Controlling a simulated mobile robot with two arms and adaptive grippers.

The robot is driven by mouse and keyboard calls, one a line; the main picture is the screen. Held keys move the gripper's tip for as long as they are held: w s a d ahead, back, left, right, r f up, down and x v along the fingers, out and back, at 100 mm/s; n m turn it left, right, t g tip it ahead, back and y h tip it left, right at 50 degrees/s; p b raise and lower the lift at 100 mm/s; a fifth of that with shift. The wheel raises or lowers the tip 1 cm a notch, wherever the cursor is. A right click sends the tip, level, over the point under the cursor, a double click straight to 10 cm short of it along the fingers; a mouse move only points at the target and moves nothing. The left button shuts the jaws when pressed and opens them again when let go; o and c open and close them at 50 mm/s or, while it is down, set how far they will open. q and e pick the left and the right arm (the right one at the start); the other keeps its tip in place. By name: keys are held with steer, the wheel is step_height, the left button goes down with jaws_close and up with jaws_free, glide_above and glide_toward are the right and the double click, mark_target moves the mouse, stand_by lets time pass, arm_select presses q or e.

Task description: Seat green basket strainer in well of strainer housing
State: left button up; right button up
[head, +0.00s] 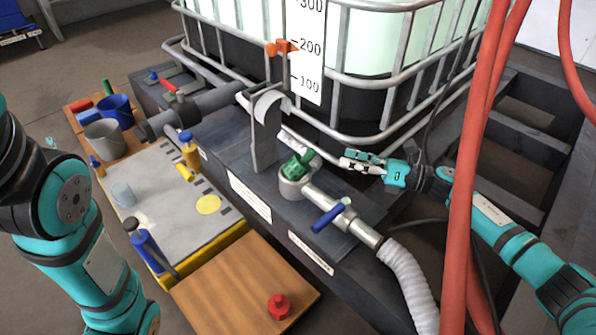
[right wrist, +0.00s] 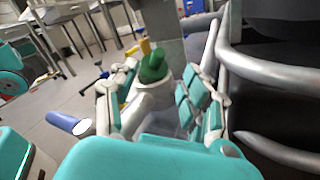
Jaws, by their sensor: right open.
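The green basket strainer (head: 295,168) is at the mouth of the grey strainer housing (head: 290,188), its dark green grip leaning to the upper right. It looks tilted, with green sides showing above the rim; how deep it sits I cannot tell. My right gripper (head: 352,162) is open and empty, to the right of the strainer and apart from it. In the right wrist view, the strainer (right wrist: 153,68) and the pale housing (right wrist: 142,98) show beyond the open fingers (right wrist: 158,108). My left arm shows at the left, but its gripper is out of view.
A blue-handled valve (head: 328,217) and a white corrugated hose (head: 408,285) continue from the housing. A grey upright bracket (head: 263,135) stands just behind. The caged tank (head: 370,70) and hanging red hoses (head: 470,180) bound the right. A wooden board (head: 235,290) holds a red knob (head: 279,305).

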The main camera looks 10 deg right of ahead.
mark_target(313, 152)
steer(key=b+x, duration=0.4)
steer(key=x, duration=0.4)
steer(key=shift+w+a+f+b, duration=0.15)
steer(key=shift+a+b, duration=0.2)
steer(key=shift+b, duration=0.05)
steer(key=shift+w+a, duration=0.25)
steer(key=shift+a, duration=0.15)
jaws_close()
